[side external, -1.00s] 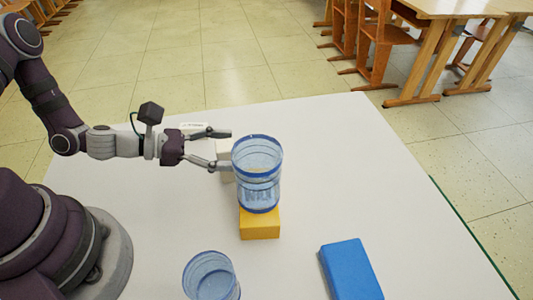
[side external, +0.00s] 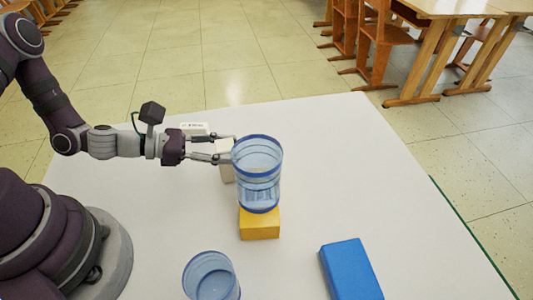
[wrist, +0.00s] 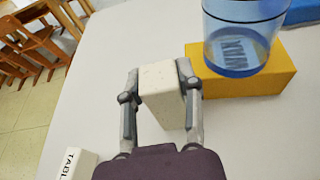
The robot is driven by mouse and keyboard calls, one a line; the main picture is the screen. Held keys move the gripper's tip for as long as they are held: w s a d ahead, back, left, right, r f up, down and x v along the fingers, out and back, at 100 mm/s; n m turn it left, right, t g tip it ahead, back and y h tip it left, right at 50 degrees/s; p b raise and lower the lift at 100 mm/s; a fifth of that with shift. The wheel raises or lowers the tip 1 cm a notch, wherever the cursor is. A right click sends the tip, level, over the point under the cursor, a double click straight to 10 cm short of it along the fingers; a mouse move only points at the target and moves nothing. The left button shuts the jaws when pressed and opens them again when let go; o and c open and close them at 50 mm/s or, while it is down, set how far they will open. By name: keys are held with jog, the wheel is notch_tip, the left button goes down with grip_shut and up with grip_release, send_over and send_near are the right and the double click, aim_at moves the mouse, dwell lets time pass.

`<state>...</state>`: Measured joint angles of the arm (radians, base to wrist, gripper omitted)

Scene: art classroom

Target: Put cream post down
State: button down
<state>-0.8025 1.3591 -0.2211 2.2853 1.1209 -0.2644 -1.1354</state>
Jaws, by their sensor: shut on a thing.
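The cream post (wrist: 162,88) is a pale upright block between my gripper's two fingers in the wrist view. My gripper (wrist: 157,80) is shut on it, one finger against each side near its top. In the side external view the cream post (side external: 227,168) shows behind and left of a clear blue jar, which partly hides it. My gripper (side external: 226,148) reaches it from the left there. The post's foot is at or close to the white table; I cannot tell whether it touches.
The clear blue jar (side external: 258,175) stands on a yellow block (side external: 260,225), close beside the post. Another clear blue container (side external: 210,275) stands at the front. A blue block (side external: 350,270) lies at right. A small white labelled box (wrist: 68,165) is near my gripper.

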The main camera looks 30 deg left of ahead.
notch_tip(320, 180, up, 10)
jog(key=shift+f, duration=0.2)
jog(key=s+a+f, duration=0.3)
jog(key=a+f, duration=0.1)
jog(key=shift+w+d+f, duration=0.45)
jog(key=shift+w+f, duration=0.45)
jog(key=shift+w, duration=1.7)
jog(key=shift+w+d+f, duration=0.4)
jog(key=shift+w+f, duration=0.45)
jog(key=shift+w, duration=1.8)
jog(key=shift+w+d+f, duration=0.45)
jog(key=shift+w+f, duration=0.45)
jog(key=shift+w, duration=1.7)
jog(key=shift+f, duration=0.15)
jog(key=c, duration=0.7)
grip_release()
jog(key=shift+c, duration=0.2)
